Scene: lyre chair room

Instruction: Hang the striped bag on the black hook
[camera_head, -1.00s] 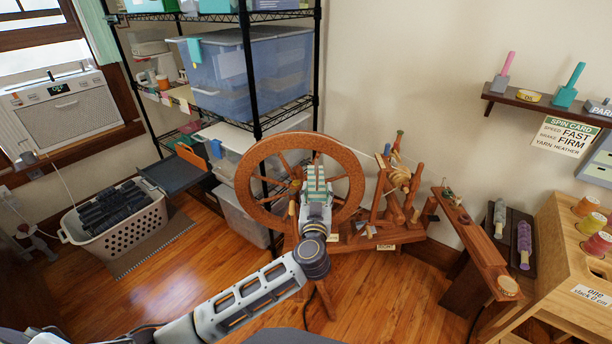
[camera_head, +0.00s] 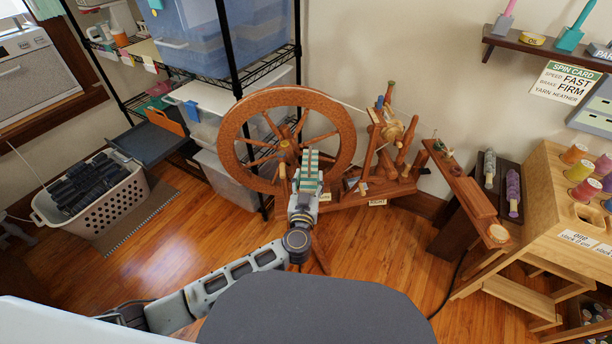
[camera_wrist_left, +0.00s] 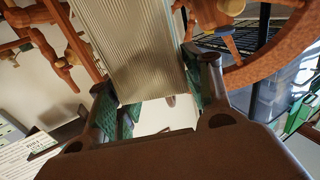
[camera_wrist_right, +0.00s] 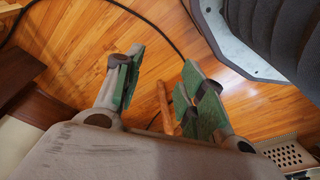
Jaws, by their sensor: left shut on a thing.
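My left gripper (camera_head: 306,186) is shut on a striped thing, seemingly the striped bag (camera_head: 309,164), with pale and green bands in the head view. It is held up in front of the spinning wheel. In the left wrist view the bag (camera_wrist_left: 140,50) is a pale, finely ribbed surface between the green-padded fingers, running out of the top of the picture. My right gripper (camera_wrist_right: 163,65) shows only in its wrist view, open and empty above the wooden floor. I cannot make out a black hook in any view.
The spinning wheel (camera_head: 338,125) stands behind my left gripper. A black wire shelf (camera_head: 232,85) with bins is behind it to the left. A laundry basket (camera_head: 115,207) sits on the floor at left, a wooden spool stand (camera_head: 540,210) at right. A wall shelf (camera_head: 545,48) is at upper right.

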